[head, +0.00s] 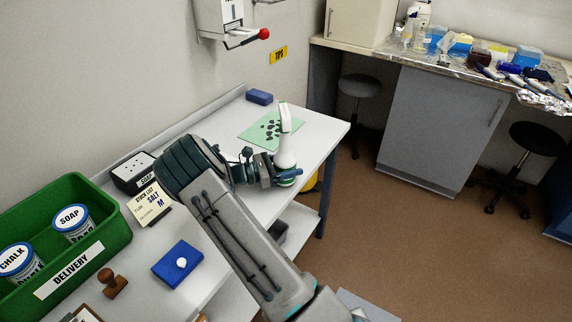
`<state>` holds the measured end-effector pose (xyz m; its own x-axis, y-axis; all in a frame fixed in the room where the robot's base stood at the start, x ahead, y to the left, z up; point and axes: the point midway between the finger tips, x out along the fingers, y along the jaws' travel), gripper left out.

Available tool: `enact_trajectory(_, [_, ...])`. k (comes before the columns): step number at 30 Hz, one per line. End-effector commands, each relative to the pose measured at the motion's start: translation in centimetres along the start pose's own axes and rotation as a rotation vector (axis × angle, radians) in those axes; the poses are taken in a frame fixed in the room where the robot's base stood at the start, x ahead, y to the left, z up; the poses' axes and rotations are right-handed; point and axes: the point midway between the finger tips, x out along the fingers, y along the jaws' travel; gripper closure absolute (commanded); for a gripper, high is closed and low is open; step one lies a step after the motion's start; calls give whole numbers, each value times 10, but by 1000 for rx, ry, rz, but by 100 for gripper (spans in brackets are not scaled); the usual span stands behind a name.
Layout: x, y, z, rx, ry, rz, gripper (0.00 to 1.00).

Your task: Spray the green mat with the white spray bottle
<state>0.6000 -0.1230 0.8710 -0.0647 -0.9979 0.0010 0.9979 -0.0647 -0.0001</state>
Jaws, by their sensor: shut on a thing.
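The white spray bottle (285,150) is upright at the right part of the white table in the head view. My gripper (287,177) is around the lower part of the bottle and shut on it. The fingers hide part of its base, and I cannot tell whether it touches the table or is lifted. The green mat (252,133) lies flat on the table just behind and left of the bottle. Dark spots are spread over the mat.
A blue block (259,97) lies behind the mat. The table's right edge (338,140) is near the bottle.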

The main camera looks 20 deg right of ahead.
Motion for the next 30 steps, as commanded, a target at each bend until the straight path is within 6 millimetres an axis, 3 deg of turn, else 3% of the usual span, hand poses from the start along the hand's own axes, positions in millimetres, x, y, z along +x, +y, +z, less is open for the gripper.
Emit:
enact_trajectory(26, [0, 0, -9, 1, -2, 0, 86])
enact_trajectory(27, [0, 0, -8, 1, -2, 0, 26])
enact_trajectory(29, [0, 0, -8, 1, -1, 0, 12])
enact_trajectory(30, [0, 0, -8, 1, -1, 0, 12])
